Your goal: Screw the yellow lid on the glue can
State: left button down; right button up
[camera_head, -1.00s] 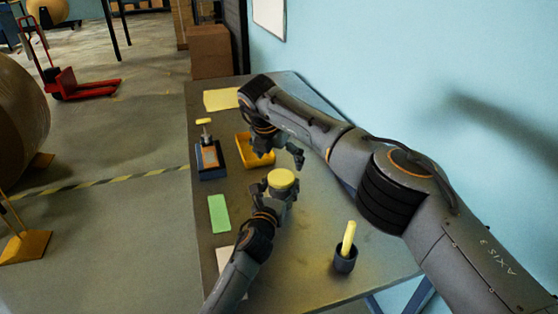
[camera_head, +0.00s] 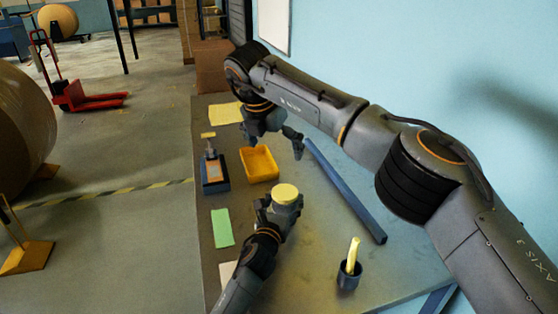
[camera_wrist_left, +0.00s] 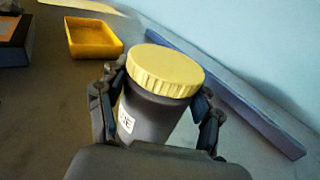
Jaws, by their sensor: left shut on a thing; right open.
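The glue can is a dark grey can (camera_wrist_left: 150,112) with a white label, held upright between the fingers of my left gripper (camera_wrist_left: 158,110). The yellow lid (camera_wrist_left: 166,70), ribbed at its side, sits on top of the can; I cannot tell how tightly it is seated. In the head view the lid (camera_head: 285,194) shows above my left gripper (camera_head: 279,212), near the table's middle. My right gripper (camera_head: 273,138) is open and empty, farther back, above the table behind the yellow tray and away from the lid.
An empty yellow tray (camera_head: 259,165) and a dark block with a yellow-topped handle (camera_head: 214,174) stand on the table (camera_head: 315,240). A blue bar (camera_head: 345,190) lies along the right. A dark cup (camera_head: 348,276) holds a yellow stick. A green card (camera_head: 222,228) lies left.

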dwell(0.3)
pick_arm(q)
jog(key=shift+c, duration=0.8)
grip_release()
jog(key=v, duration=1.2)
